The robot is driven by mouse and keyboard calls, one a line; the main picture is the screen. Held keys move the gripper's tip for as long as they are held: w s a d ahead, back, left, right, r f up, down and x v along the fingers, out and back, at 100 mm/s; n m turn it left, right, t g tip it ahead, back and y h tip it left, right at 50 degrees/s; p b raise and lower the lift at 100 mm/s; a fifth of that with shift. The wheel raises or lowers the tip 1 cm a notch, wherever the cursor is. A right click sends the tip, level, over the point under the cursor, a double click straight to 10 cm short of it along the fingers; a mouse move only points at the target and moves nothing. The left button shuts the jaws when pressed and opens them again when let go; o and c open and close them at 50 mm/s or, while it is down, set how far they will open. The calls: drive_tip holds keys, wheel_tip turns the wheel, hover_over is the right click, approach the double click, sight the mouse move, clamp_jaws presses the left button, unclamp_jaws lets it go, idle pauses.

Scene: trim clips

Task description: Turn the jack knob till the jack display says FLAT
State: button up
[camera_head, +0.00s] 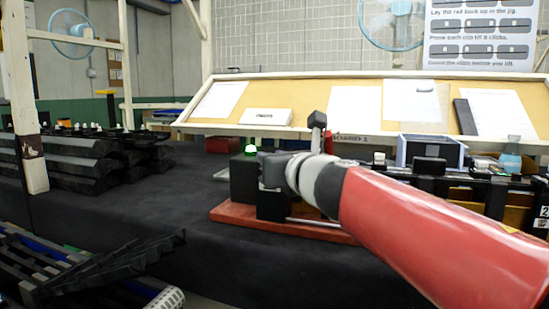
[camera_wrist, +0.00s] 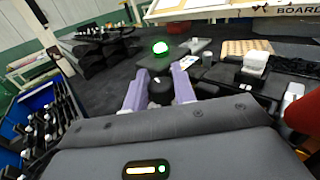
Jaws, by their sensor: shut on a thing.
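The jack knob (camera_wrist: 160,92) is a dark round knob between the two pale purple fingers of my gripper (camera_wrist: 159,82) in the wrist view. The fingers are shut on it from both sides. In the head view my gripper (camera_head: 270,171) is at a black block on a red base (camera_head: 225,212), and it hides the knob there. A lit green dome (camera_head: 250,149) shows just behind my gripper; it also shows in the wrist view (camera_wrist: 160,47). I cannot make out the jack display or any wording on it in either view.
A blue-grey box (camera_head: 432,150) and dark clip racks stand to the right. A slanted board with papers (camera_head: 300,100) runs along the back. Black trim parts (camera_head: 60,155) are stacked at the left. The dark tabletop (camera_head: 150,205) is clear left of the red base.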

idle(0.3)
drive_tip(key=o, duration=1)
drive_tip(key=shift+c, duration=0.2)
drive_tip(key=p+v, duration=0.1)
drive_tip(key=v, duration=0.6)
drive_tip(key=shift+s, duration=0.35)
drive_tip(key=shift+d, duration=0.2)
